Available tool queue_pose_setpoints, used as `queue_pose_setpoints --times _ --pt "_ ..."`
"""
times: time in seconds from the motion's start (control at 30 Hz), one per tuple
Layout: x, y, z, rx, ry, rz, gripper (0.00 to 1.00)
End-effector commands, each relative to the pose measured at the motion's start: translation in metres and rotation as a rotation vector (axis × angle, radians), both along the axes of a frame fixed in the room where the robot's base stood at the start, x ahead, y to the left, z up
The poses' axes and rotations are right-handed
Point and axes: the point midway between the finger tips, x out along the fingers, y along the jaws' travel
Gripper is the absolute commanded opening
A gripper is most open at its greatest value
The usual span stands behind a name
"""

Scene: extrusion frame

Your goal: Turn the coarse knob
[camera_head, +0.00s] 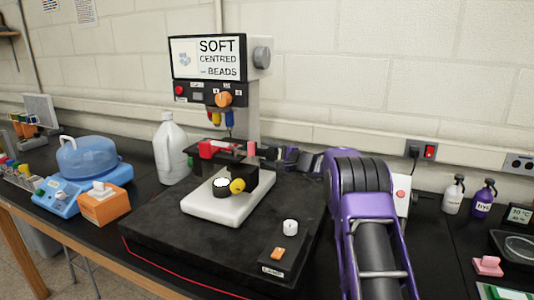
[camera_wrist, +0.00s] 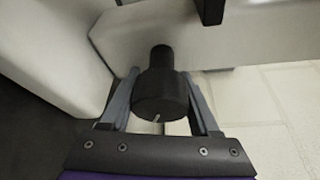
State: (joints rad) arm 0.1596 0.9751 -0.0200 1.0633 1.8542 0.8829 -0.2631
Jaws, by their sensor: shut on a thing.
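The microscope-like instrument (camera_head: 232,207) stands on a black slab, with a pale base, a column and a screen reading "SOFT CENTRED BEADS". In the wrist view a black stepped knob (camera_wrist: 160,95), with a light mark on its face, sticks out from the pale body (camera_wrist: 180,35). My gripper (camera_wrist: 161,78) has one grey finger on each side of the knob and is shut on it. In the head view my gripper (camera_head: 272,155) reaches in from the right beside the column. The held knob cannot be made out there. Which knob is the coarse one is not labelled.
A lamp box (camera_head: 268,265) with a white knob and orange switch sits at the slab's front right. A white jug (camera_head: 170,150) stands left of the instrument, near an orange box (camera_head: 104,204) and a blue device (camera_head: 60,195). Bottles (camera_head: 453,196) stand right of my arm.

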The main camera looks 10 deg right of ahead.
Motion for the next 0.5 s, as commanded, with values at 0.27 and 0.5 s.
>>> queue_pose_setpoints --times 0.27,0.5 --pt "-0.0005 0.0001 -0.0012 0.042 0.073 0.000 0.07" --pt "-0.0004 0.0000 -0.0013 0.042 0.072 0.000 0.68"
